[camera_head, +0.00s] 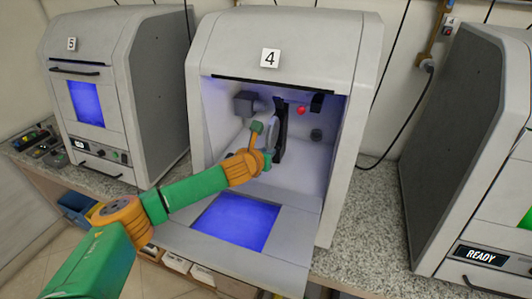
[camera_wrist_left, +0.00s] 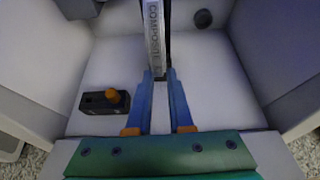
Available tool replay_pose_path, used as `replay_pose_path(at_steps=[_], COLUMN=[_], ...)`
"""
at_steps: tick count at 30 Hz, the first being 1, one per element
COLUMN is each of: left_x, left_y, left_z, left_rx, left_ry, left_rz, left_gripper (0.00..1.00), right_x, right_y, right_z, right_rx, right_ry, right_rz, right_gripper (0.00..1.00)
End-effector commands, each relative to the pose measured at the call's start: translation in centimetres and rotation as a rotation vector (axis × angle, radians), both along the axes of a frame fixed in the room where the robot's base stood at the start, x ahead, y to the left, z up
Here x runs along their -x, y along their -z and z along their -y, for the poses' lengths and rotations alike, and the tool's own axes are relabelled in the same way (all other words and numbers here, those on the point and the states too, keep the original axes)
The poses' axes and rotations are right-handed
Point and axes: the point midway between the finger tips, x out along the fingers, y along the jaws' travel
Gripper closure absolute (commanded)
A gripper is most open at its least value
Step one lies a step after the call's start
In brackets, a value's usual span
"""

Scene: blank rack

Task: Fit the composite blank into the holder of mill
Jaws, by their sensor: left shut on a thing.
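The mill marked 4 (camera_head: 345,60) stands open with its front door lowered. My left gripper (camera_head: 269,153) reaches into its chamber and is shut on the composite blank (camera_head: 270,131). The blank is a pale disc, upright and seen nearly edge-on. In the left wrist view the blank (camera_wrist_left: 154,35) shows its "COMPOSITE" lettering, held between the blue fingertips (camera_wrist_left: 161,74). The dark upright holder (camera_head: 282,130) is just right of the blank in the head view. The blank and the holder are very close; I cannot tell whether the blank is seated. My right gripper is not in view.
A black block with an orange knob (camera_wrist_left: 105,101) is on the chamber floor, left of the fingers. The chamber has close side walls and a spindle block (camera_head: 246,103). Mill 5 (camera_head: 88,60) stands left, and another machine showing READY (camera_head: 481,256) stands right.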

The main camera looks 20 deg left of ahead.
Motion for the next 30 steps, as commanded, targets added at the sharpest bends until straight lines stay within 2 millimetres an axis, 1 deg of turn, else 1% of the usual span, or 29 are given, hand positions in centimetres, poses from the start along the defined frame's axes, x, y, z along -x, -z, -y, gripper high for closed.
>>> replay_pose_path(at_steps=[30], left_x=[-2.5], left_y=[0.8], left_z=[0.1], left_rx=[0.0], left_ry=[0.0], left_rz=[0.0], left_gripper=[1.0], right_x=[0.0], right_y=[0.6], right_z=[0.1], right_rx=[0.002], right_ry=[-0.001], right_rz=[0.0], right_gripper=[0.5])
